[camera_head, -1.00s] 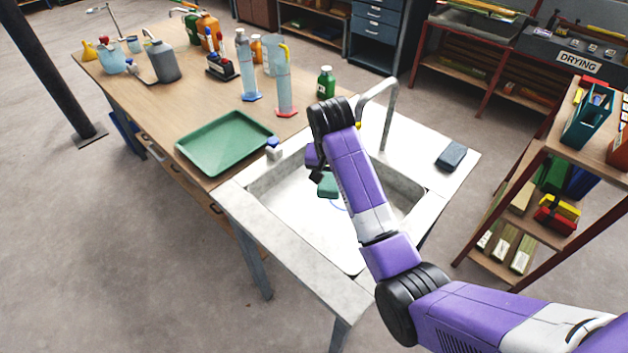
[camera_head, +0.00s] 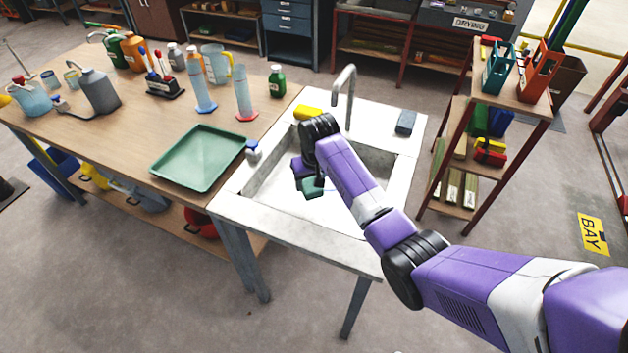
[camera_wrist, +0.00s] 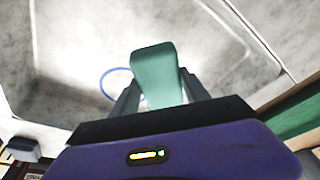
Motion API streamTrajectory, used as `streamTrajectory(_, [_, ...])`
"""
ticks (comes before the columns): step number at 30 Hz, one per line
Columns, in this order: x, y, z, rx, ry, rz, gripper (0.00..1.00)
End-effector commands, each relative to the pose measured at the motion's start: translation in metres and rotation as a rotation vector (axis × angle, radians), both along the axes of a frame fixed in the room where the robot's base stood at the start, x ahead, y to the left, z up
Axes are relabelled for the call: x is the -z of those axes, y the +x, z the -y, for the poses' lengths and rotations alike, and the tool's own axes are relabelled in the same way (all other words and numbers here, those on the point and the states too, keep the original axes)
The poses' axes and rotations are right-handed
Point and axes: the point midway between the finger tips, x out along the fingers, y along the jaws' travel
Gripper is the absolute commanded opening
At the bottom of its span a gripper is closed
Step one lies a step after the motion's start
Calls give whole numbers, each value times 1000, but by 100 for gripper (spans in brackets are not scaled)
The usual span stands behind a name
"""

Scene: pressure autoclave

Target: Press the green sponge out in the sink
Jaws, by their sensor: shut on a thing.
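The green sponge (camera_head: 313,188) is held in my gripper over the sink (camera_head: 290,232), inside the outline of its basin. In the wrist view the sponge (camera_wrist: 157,75) sticks out beyond my gripper (camera_wrist: 160,90), with a dark finger on either side. The jaws are shut on it. The basin's pale walls and floor show around it, with a blue ring (camera_wrist: 114,84) beyond the sponge. I cannot tell whether the sponge touches the basin floor. My arm covers part of the basin in the head view.
A tap (camera_head: 346,95) stands at the sink's back edge. A yellow object (camera_head: 307,113) and a dark blue-grey block (camera_head: 406,121) lie on the surround. A small white bottle with a blue cap (camera_head: 253,151) stands at the left rim, beside a green tray (camera_head: 200,157). A rack (camera_head: 512,104) stands right.

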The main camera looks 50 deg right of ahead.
Motion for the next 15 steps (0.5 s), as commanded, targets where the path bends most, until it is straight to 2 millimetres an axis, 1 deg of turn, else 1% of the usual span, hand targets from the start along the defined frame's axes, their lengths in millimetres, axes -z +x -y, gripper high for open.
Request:
streamTrajectory(8, [12, 0, 1, -9, 0, -1, 21])
streamTrajectory(15, [35, 0, 1, -9, 0, 0, 21])
